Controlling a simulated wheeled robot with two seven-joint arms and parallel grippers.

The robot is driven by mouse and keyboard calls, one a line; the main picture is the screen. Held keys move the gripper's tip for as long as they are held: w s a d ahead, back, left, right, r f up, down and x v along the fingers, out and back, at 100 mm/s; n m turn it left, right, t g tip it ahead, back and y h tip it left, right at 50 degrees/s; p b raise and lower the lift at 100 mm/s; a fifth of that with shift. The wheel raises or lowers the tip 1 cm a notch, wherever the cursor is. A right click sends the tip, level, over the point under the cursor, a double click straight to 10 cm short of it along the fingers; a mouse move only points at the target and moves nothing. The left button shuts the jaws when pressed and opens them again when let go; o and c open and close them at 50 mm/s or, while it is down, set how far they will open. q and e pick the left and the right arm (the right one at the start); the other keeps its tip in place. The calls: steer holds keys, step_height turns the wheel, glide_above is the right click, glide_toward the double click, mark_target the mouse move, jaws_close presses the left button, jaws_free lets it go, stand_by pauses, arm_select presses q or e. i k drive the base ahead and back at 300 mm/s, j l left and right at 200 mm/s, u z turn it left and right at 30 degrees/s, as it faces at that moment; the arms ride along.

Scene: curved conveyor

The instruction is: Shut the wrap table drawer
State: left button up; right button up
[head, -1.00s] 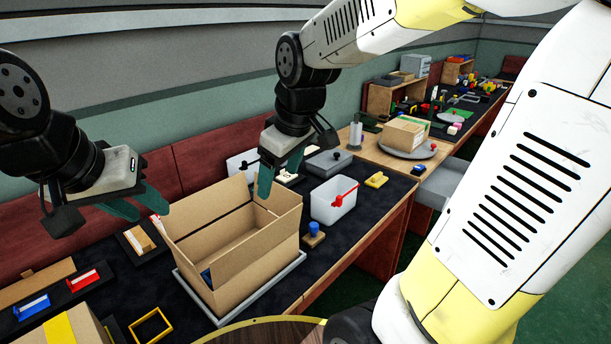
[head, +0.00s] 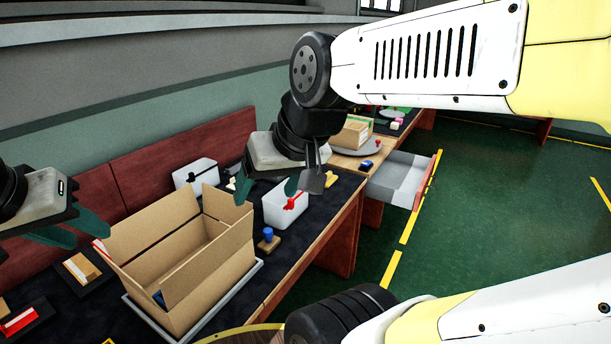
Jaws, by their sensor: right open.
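The wrap table drawer (head: 402,173) stands pulled out from under the wrap table (head: 345,160), at the right of the head view. It is a grey open-topped box with a red front panel (head: 424,183), and its inside looks empty. My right gripper (head: 266,198) is open, with its teal fingers apart, above the dark bench near a white bin. It is well to the left of the drawer and not touching it. My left gripper (head: 90,240) is at the far left, left of the cardboard box, and its fingers look apart and empty.
An open cardboard box (head: 190,250) sits on a grey tray on the dark bench (head: 325,215). A white bin (head: 284,206) with a red handle stands beyond it. A carton (head: 352,133) rests on the wrap table. The green floor (head: 480,210) beside the drawer is clear.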

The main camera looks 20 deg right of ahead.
mark_target(402, 178)
steer(key=k+l+z, duration=0.15)
steer(key=l+z, duration=0.75)
steer(key=l, duration=0.15)
steer(key=l+z, duration=0.45)
steer(key=l, duration=0.15)
steer(key=i+l+u, duration=0.2)
steer(key=i, duration=0.35)
steer(key=i+l+u, duration=0.2)
steer(key=i, duration=0.35)
steer(key=i+l+u, duration=0.25)
steer(key=i+l, duration=0.25)
